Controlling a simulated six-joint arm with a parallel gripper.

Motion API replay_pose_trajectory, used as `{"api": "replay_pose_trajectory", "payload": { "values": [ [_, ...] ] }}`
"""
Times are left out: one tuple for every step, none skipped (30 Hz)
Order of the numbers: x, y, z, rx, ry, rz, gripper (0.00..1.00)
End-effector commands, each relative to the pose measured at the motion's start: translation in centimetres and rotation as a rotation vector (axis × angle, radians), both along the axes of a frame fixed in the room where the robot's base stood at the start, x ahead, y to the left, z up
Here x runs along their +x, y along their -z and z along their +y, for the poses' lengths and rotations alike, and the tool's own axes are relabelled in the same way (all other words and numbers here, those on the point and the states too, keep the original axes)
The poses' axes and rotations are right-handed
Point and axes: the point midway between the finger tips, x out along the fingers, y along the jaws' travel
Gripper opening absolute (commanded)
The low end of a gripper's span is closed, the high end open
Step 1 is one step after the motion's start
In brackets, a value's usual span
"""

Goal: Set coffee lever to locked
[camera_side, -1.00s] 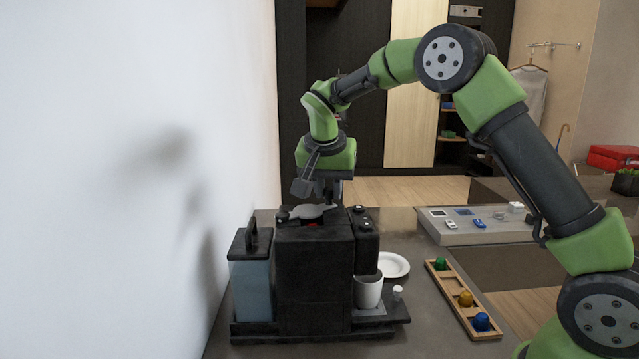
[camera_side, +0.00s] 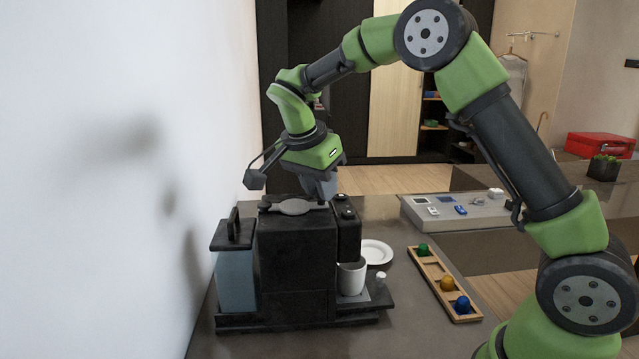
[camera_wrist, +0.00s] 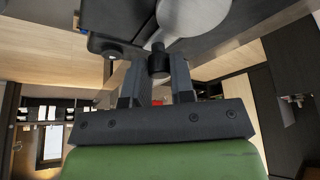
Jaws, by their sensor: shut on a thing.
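The black coffee machine (camera_side: 295,262) stands on the counter near the white wall. A flat grey lever (camera_side: 293,207) lies across its top; in the wrist view its rounded grey plate (camera_wrist: 195,14) is at the top edge. My gripper (camera_wrist: 157,70) is shut on the dark knob (camera_wrist: 158,60) of this lever, with one finger on each side. In the side view my gripper (camera_side: 322,190) is tilted, at the far right edge of the machine's top. The fingertips and the knob are hidden there.
A water tank (camera_side: 236,280) is on the machine's left. A white cup (camera_side: 351,279) stands under the spout, with a white plate (camera_side: 376,253) behind. A wooden tray (camera_side: 432,278) with coloured pieces lies to the right. A grey panel (camera_side: 470,222) is further back.

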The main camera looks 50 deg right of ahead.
Motion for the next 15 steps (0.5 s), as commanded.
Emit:
{"api": "replay_pose_trajectory", "payload": {
  "values": [
    [-0.06,-0.04,0.16,0.003,0.004,0.0,0.0],
    [-0.07,-0.04,0.17,0.003,0.005,0.001,0.0],
    [-0.08,-0.03,0.18,0.004,0.006,0.001,0.0],
    [-0.09,-0.04,0.19,0.004,0.006,0.002,0.0],
    [-0.09,-0.04,0.2,0.004,0.006,0.002,0.0],
    [-0.1,-0.04,0.2,0.004,0.005,0.002,0.0],
    [-0.1,-0.03,0.21,0.004,0.005,0.002,0.0],
    [-0.11,-0.04,0.22,0.005,0.005,0.002,0.0],
    [-0.11,-0.03,0.23,0.005,0.006,0.003,0.0],
    [-0.12,-0.03,0.23,0.005,0.006,0.003,0.0],
    [-0.12,-0.03,0.24,0.005,0.006,0.003,0.27],
    [-0.11,-0.03,0.23,0.005,0.004,0.002,0.36],
    [-0.11,-0.04,0.22,0.005,0.004,0.002,0.43],
    [-0.1,-0.03,0.21,0.004,0.004,0.002,0.48],
    [-0.1,-0.03,0.2,0.004,0.004,0.002,0.48]
  ]
}}
